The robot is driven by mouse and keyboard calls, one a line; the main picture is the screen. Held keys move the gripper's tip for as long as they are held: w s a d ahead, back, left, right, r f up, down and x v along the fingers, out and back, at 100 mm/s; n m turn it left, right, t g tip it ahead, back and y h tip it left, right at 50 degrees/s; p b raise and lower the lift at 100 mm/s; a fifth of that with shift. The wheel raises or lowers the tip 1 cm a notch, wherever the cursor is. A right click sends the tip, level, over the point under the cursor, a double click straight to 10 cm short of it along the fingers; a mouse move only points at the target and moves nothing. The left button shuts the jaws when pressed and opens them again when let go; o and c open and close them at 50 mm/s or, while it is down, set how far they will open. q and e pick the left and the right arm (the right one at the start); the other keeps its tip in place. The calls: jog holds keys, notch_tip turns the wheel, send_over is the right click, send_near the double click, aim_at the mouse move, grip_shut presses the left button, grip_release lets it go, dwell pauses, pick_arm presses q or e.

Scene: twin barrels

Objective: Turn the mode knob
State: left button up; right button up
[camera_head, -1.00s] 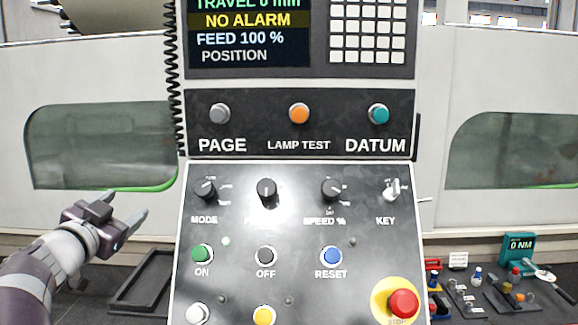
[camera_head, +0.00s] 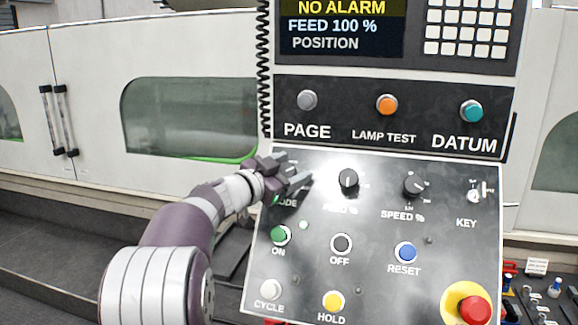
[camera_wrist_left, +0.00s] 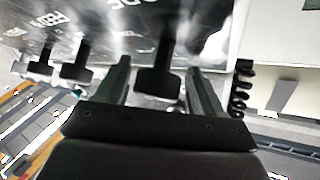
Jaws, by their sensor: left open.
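My left gripper (camera_head: 296,178) is at the upper left of the sloped control panel (camera_head: 375,290), and its fingers cover the mode knob in the head view. Part of the MODE label shows just below the fingers. In the left wrist view the open fingers (camera_wrist_left: 158,68) stand on either side of the black mode knob (camera_wrist_left: 156,82). A gap shows between the knob and each finger, so they look apart from it. My right gripper is in neither view.
The feed knob (camera_head: 348,178) and speed knob (camera_head: 414,185) sit to the right of the gripper. Below are the green ON button (camera_head: 281,235), OFF button (camera_head: 341,243) and blue RESET button (camera_head: 405,252). A red stop button (camera_head: 474,310) is lower right. A coiled cable (camera_head: 263,75) hangs at left.

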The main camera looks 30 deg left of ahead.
pick_arm(q)
jog(key=shift+w+d, duration=0.1)
jog(key=shift+d, duration=0.05)
jog(key=shift+c, duration=0.6)
jog(key=shift+w+d, duration=0.1)
jog(key=shift+w, duration=0.05)
jog(key=c, duration=0.5)
jog(key=shift+f, duration=0.1)
jog(key=c, duration=0.3)
